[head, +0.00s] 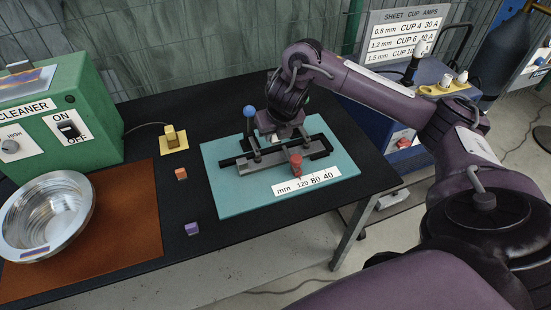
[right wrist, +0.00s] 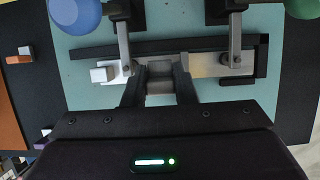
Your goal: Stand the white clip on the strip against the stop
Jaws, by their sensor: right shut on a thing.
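My right gripper (right wrist: 160,92) is shut on a small pale piece, the white clip (right wrist: 160,72), which looks grey in shadow between the fingers. It is over the middle of the metal strip (right wrist: 210,64), between two clamp arms. Whether the clip's underside touches the strip is hidden. The dark stop (right wrist: 262,56) is at the strip's right end, apart from the clip. In the head view, my right gripper (head: 284,137) reaches down over the black fixture (head: 313,150) and hides most of the clip. My left gripper is out of view.
A blue knob (head: 249,112) and a green knob (right wrist: 304,8) top the clamps. A small white block (right wrist: 103,73) is at the strip's left end. A red piece (head: 296,164) stands by the scale on the teal board (head: 223,190). Orange (head: 181,174) and purple (head: 192,228) blocks lie left.

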